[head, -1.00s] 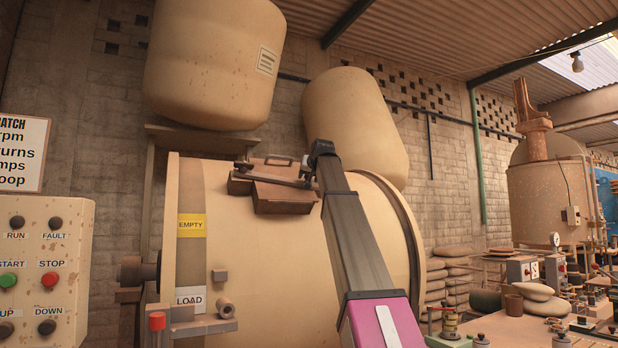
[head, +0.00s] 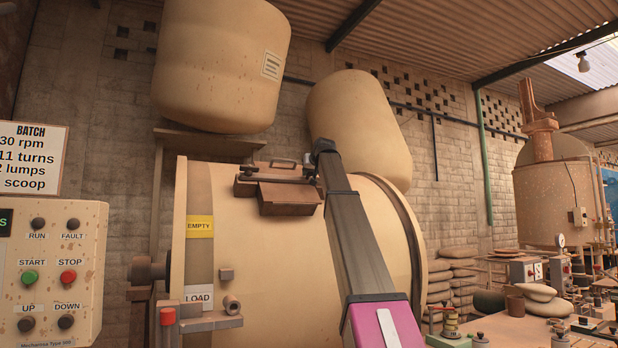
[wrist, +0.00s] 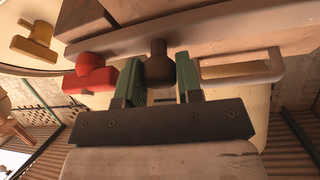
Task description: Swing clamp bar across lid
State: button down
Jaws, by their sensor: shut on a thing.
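The lid (head: 290,198) is a brown hatch on top of the large cream drum, with a loop handle (head: 283,163) behind it. The clamp bar (head: 268,181) lies nearly level across the lid in the head view. A dark knob stands at its left end. My gripper (head: 313,172) is at the bar's right end, its fingers too small to make out there. In the wrist view, my gripper's green fingers (wrist: 161,75) are shut on a dark round knob (wrist: 158,62) on the bar (wrist: 200,24). Whether the bar touches the lid is unclear.
The cream drum (head: 290,265) carries EMPTY and LOAD labels. Two large cream vessels (head: 222,65) hang close above. A control panel (head: 52,265) stands at the left. A red knob (wrist: 90,74) sits close beside my fingers in the wrist view.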

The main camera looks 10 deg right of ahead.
jog(key=shift+w+r, duration=0.2)
jog(key=shift+r, duration=0.1)
jog(key=c, duration=0.8)
grip_release()
jog(key=shift+s+f, duration=0.1)
jog(key=shift+s+d, duration=0.1)
jog(key=shift+s, duration=0.4)
jog(key=v, duration=0.9)
jog(key=shift+s+r, duration=0.25)
jog(key=shift+r, duration=0.1)
jog(key=shift+s, duration=0.1)
